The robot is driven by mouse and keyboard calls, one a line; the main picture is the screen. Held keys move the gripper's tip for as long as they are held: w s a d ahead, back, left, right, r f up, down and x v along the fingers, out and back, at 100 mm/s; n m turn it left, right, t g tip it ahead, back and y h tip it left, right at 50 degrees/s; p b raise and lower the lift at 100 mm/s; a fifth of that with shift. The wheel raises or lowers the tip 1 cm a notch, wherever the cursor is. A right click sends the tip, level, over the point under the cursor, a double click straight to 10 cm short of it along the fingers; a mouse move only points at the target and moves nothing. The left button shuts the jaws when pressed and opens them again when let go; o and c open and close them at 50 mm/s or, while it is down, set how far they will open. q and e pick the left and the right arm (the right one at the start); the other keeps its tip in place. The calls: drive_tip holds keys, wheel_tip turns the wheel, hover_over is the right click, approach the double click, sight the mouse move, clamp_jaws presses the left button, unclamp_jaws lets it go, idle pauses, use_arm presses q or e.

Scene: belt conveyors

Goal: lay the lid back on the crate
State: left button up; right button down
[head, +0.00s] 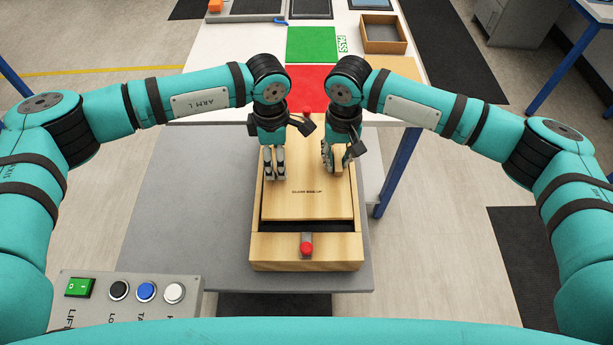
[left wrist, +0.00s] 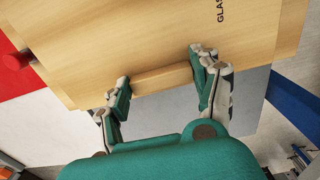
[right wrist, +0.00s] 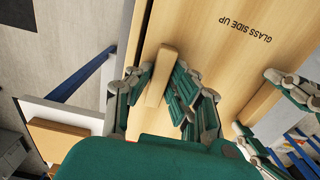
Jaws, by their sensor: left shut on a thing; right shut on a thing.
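The pale wooden lid (head: 306,207), marked "GLASS SIDE UP", is over the wooden crate (head: 275,254). A dark gap shows between the lid's front edge and the crate's front wall; I cannot tell whether the lid touches the crate. My left gripper (head: 274,179) is shut on the lid's left handle bar, which shows between its fingers in the left wrist view (left wrist: 165,78). My right gripper (head: 333,174) is shut on the right handle bar, also seen in the right wrist view (right wrist: 160,78). The lid's rear part is partly hidden by my grippers.
A red-knobbed latch (head: 306,247) is on the crate's front wall, and another red knob (head: 307,112) is behind. The crate stands on a grey platform (head: 200,215). Behind is a white table with a red mat (head: 309,78), a green mat (head: 312,44) and a wooden tray (head: 384,47).

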use_arm(q)
drive_tip(key=shift+s+d+f, duration=0.1)
drive_tip(key=shift+d+f, duration=0.15)
use_arm(e)
drive_tip(key=shift+a+f, duration=0.2)
drive_tip(key=shift+f, duration=0.05)
